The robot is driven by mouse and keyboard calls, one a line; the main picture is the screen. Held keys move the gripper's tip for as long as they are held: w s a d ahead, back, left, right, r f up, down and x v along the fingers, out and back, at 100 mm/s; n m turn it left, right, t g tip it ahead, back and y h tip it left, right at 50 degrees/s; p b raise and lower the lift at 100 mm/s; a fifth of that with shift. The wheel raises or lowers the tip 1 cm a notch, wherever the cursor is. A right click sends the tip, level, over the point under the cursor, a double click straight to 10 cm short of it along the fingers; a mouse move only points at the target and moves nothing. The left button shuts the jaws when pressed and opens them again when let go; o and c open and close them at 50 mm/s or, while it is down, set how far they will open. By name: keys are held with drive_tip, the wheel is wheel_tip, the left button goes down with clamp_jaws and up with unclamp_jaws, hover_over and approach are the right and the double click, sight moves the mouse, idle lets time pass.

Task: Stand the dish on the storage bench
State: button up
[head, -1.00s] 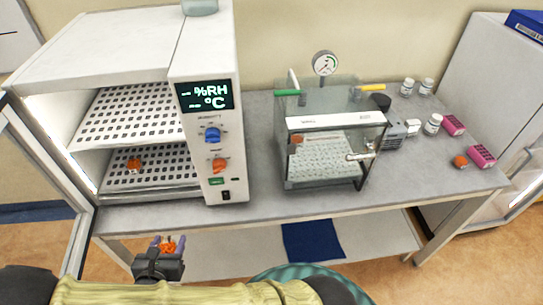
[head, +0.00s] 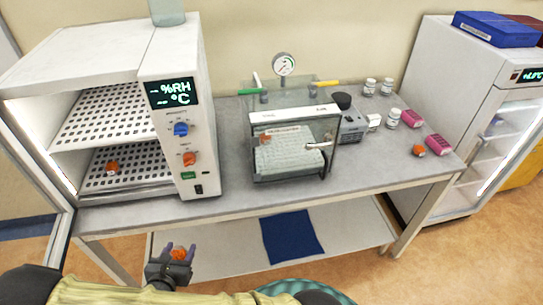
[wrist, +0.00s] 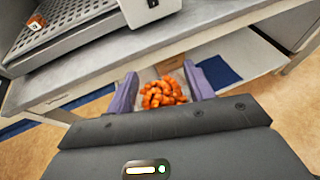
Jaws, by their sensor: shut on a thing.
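My gripper (head: 180,252) has purple fingers and is shut on the dish (wrist: 163,93). Only a heap of orange pieces shows between the fingers; the dish's walls are hard to make out. It shows small and orange in the head view (head: 179,255). The storage bench (head: 228,150) is a long grey-topped table with a lower shelf. My gripper is in front of the bench's front edge, over the lower shelf in the picture and apart from the top.
An open climate chamber (head: 168,50) stands on the bench's left, an orange item (head: 112,166) inside. A clear cabinet (head: 262,165) with a gauge stands mid-bench. Bottles (head: 388,86), pink boxes (head: 438,144) and another orange item (head: 418,150) are at right. The front strip is free.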

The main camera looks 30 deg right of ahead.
drive_tip(key=w+d+f+m+g+h, duration=0.1)
drive_tip(key=d+f, duration=0.3)
drive_tip(key=d, duration=0.3)
drive_tip(key=w+d+f+m+g+h, duration=0.1)
drive_tip(key=d+f+m+h, duration=0.1)
drive_tip(key=d+f, duration=0.3)
drive_tip(key=d, duration=0.3)
drive_tip(key=shift+d+g, duration=0.15)
drive_tip(key=shift+g, duration=0.25)
drive_tip(key=shift+w+f, duration=0.1)
